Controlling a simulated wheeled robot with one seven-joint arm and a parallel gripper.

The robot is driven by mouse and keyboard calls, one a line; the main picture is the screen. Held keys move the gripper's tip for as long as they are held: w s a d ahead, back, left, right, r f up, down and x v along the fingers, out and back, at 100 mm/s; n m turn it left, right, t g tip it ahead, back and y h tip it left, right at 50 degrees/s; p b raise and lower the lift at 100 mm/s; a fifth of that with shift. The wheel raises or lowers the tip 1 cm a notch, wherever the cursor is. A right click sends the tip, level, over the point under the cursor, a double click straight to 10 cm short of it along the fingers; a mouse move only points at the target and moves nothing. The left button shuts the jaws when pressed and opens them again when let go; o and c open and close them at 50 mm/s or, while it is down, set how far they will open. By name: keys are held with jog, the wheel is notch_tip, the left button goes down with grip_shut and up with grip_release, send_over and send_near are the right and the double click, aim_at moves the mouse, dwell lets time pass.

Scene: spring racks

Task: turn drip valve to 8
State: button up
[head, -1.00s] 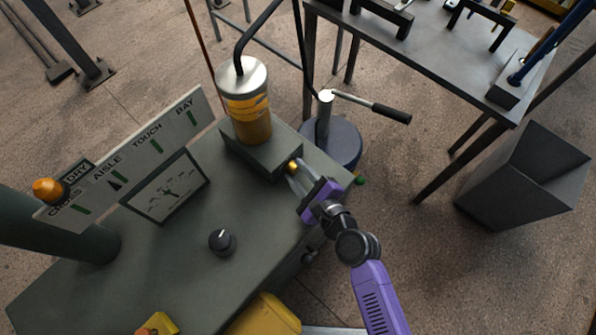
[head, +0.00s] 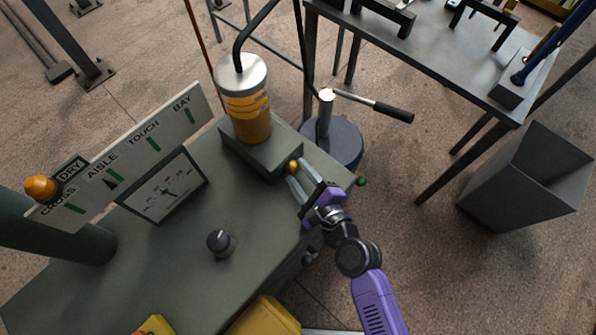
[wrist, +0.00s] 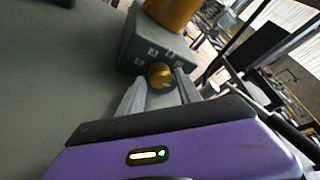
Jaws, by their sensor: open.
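The drip valve is a small brass knob (head: 292,166) on the front face of a grey block (head: 262,155) under an amber-filled cylinder (head: 246,108). In the wrist view the brass knob (wrist: 160,75) shows between my fingertips, with small pale markings on the block face around it. The markings are too small to read surely. My gripper (head: 296,180) is open, its two fingers reaching up to the knob. It also shows in the wrist view (wrist: 160,90), one finger either side of the knob. I cannot tell whether the fingers touch it.
A black dial knob (head: 221,243) and a gauge panel (head: 165,187) are on the green bench (head: 150,260). A sign board with an orange lamp (head: 41,188) stands at left. A handled round post (head: 330,140) is behind the block, a grey bin (head: 525,180) at right.

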jog(key=v, duration=0.7)
jog(key=shift+b, duration=0.4)
jog(key=shift+w+d+r+n, duration=0.25)
jog(key=shift+n, duration=0.45)
jog(key=d+r+n, duration=0.1)
jog(key=d+r+n+t+h, duration=0.1)
jog(key=r+n, duration=0.1)
jog(key=shift+w+d+n+t, duration=0.1)
jog(key=shift+w+n+t, duration=0.1)
jog(key=shift+n+t, duration=0.1)
jog(key=s+d+r+n+h, duration=0.2)
jog(key=s+d+n, duration=0.3)
jog(key=s, duration=0.3)
jog(key=s+d+r+n+h, duration=0.2)
jog(key=s+d+r+n, duration=0.3)
jog(key=s, duration=0.4)
jog(key=s+d+r+n+h, duration=0.3)
jog(key=s+d+r+n, duration=0.1)
jog(key=s, duration=0.4)
jog(key=shift+s+d+n+t, duration=0.3)
jog(key=shift+d+n, duration=0.1)
jog(key=shift+d, duration=0.4)
